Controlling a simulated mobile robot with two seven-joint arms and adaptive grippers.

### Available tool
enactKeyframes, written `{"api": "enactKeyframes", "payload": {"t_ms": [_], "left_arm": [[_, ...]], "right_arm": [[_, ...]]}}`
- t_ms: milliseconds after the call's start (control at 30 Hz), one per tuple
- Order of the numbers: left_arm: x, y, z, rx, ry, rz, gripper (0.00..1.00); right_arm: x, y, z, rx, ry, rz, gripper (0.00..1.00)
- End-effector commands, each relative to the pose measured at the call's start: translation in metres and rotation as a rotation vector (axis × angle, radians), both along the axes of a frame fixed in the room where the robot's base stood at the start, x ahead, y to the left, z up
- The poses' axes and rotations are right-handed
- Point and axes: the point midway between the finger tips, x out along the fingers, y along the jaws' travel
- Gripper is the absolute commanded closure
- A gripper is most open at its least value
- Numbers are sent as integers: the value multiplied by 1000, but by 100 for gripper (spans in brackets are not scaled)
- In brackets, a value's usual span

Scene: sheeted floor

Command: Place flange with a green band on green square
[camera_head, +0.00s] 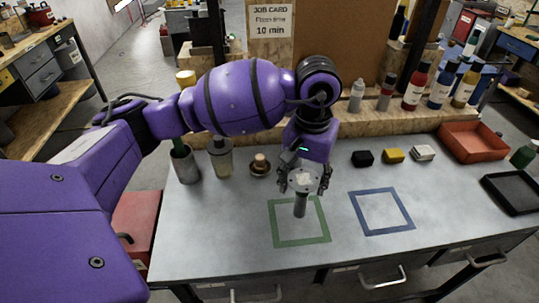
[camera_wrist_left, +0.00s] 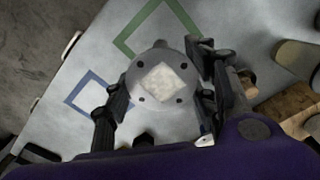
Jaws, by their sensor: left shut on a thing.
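My left gripper (camera_head: 304,180) points down and is shut on a grey flange (camera_head: 300,206), a round plate with bolt holes, a pale square patch and a stem below. The flange is upright, and its stem shows against the inside of the green square (camera_head: 302,242), an outline on the bench. I cannot tell whether the stem touches the bench. No green band can be made out on it. In the left wrist view the flange plate (camera_wrist_left: 147,98) sits between both fingers, with part of the green square (camera_wrist_left: 133,25) beyond it. My right gripper is not in view.
A blue square outline (camera_head: 388,232) lies right of the green one, empty. Behind are black (camera_head: 362,158), yellow (camera_head: 393,156) and white (camera_head: 423,153) blocks. A red tray (camera_head: 474,157) and black tray (camera_head: 510,209) stand right. Containers (camera_head: 220,158) stand at the back left.

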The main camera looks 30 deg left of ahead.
Motion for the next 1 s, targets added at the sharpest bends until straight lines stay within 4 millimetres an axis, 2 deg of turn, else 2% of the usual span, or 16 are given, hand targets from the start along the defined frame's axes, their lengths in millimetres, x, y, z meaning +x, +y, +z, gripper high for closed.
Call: {"api": "enactKeyframes", "payload": {"t_ms": [200,600,633,767,1000], "left_arm": [[2,1,-30,0,0,0,97],[3,1,-37,1,-1,-1,97],[3,1,-37,1,-1,-1,45],[3,1,-35,1,-3,-1,29],[3,1,-35,1,-3,-1,29]], "right_arm": [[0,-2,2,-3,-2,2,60],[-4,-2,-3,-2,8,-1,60],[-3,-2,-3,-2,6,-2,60],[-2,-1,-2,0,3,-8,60],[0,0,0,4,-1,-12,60]]}}
